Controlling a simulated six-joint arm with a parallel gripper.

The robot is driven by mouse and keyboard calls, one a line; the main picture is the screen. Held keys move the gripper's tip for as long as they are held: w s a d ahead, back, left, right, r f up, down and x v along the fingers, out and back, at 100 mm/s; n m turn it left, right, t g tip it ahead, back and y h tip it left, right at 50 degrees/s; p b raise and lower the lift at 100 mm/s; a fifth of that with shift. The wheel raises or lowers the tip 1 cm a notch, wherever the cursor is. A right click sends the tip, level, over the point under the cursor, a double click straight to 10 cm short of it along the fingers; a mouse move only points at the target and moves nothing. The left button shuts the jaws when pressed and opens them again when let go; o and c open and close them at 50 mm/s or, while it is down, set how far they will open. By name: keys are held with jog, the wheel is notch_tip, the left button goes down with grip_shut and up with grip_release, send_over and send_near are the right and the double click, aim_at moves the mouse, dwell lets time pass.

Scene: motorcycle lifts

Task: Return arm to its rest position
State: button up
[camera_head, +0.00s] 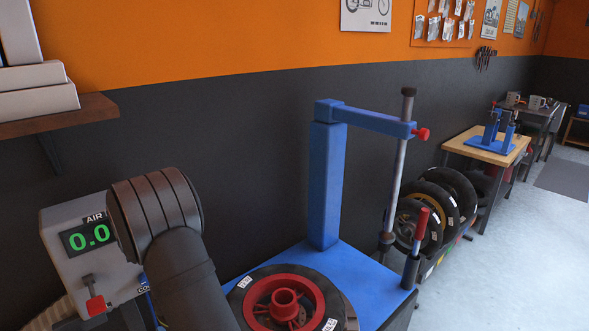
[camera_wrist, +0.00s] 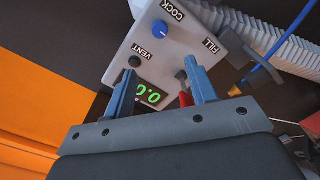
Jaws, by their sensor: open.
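My gripper (camera_wrist: 160,66) shows in the wrist view with its two blue-grey fingers spread apart and nothing between them. In front of the fingers is a grey air control box (camera_wrist: 185,42) with a blue knob (camera_wrist: 160,28), labels COCK, VENT and FILL, and a green display (camera_wrist: 148,95) partly behind the fingers. I cannot tell whether the fingers touch the box. In the head view the same box (camera_head: 65,215) stands at the lower left and its display reads 0.0. My dark arm covers its right side, and my gripper is out of sight there.
A blue tyre machine (camera_head: 325,185) with a tall post and overhead arm stands right of my arm, carrying a tyre with a red rim (camera_head: 285,300). A shelf (camera_head: 60,115) with boxes juts from the wall at upper left. Tyres (camera_head: 435,205) stand behind.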

jog(key=x, duration=1.6)
jog(key=shift+s, duration=0.1)
jog(key=v, duration=1.7)
jog(key=w+a+m, duration=1.2)
jog(key=m, duration=0.4)
jog(key=shift+w+m, duration=0.15)
jog(key=shift+m, duration=0.25)
dwell(0.4)
